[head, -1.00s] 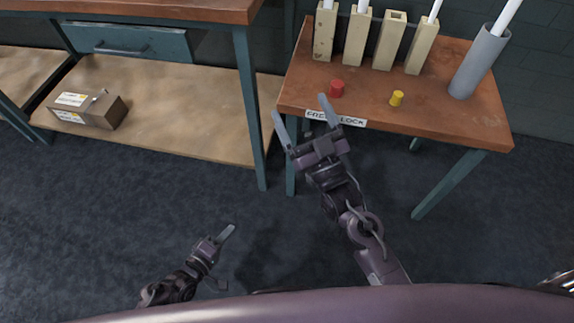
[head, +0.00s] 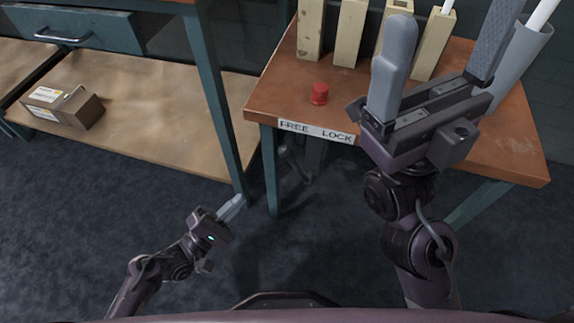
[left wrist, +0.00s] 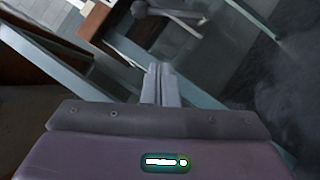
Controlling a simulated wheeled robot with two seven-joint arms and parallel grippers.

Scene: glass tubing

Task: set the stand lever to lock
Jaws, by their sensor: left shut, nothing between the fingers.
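A white label reading FREE and LOCK (head: 316,132) is on the front edge of the small wooden-topped table (head: 275,92). A dark grey lever (head: 293,162) shows just below it, under the FREE half; its exact setting is hard to tell. In the left wrist view the lever's round knob and rod (left wrist: 141,9) are at the top, beyond the fingertips. My left gripper (head: 232,207) is shut and empty, low beside the table leg, to the lower left of the lever and apart from it. My right gripper (head: 455,20) is open and empty above the table's right side.
A red cap (head: 319,93) stands on the table near the label. Several pale upright blocks (head: 350,33) and a grey cylinder (head: 525,50) with a white tube stand behind. Table legs (head: 268,170) flank the lever area. A cardboard box (head: 62,107) lies on the left bench's lower shelf.

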